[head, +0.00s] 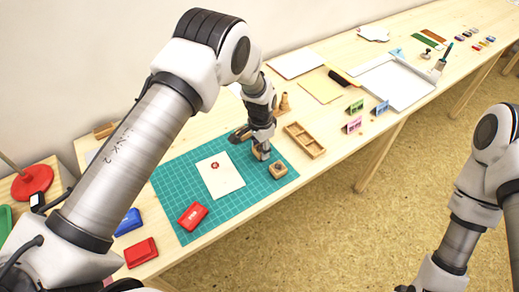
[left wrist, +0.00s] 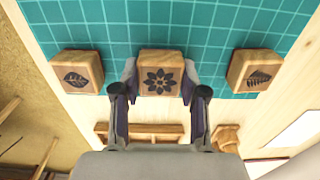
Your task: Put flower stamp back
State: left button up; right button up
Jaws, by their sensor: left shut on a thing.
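The flower stamp (left wrist: 160,75) is a small wooden block with a dark flower on its face. My left gripper (head: 261,150) is shut on it, with a finger on each side in the left wrist view (left wrist: 160,95). It is at the mat's edge; I cannot tell whether it touches the surface. The leaf stamp (head: 278,170) stands on one side, also in the left wrist view (left wrist: 77,72). The fern stamp (left wrist: 255,70) is on the other side. The compartmented wooden tray (head: 304,140) lies close by. My right gripper is out of view.
White paper (head: 226,183) with a red print lies on the green cutting mat (head: 175,175). A red inkpad (head: 193,216) is on the mat; blue (head: 128,222) and red (head: 140,252) ones are beside it. A wooden piece (head: 284,103) stands behind the tray.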

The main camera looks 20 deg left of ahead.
aim_at(261, 148)
pick_arm(q)
jog(key=shift+f, duration=0.15)
jog(key=shift+w+d, duration=0.1)
jog(key=shift+f, duration=0.15)
jog(key=o, duration=1)
jog(key=shift+c, duration=0.2)
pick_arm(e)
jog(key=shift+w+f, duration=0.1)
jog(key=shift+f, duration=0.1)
pick_arm(q)
notch_tip(261, 148, up, 12)
jog(key=b, duration=0.1)
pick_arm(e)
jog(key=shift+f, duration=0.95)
pick_arm(q)
jog(key=shift+r, duration=0.2)
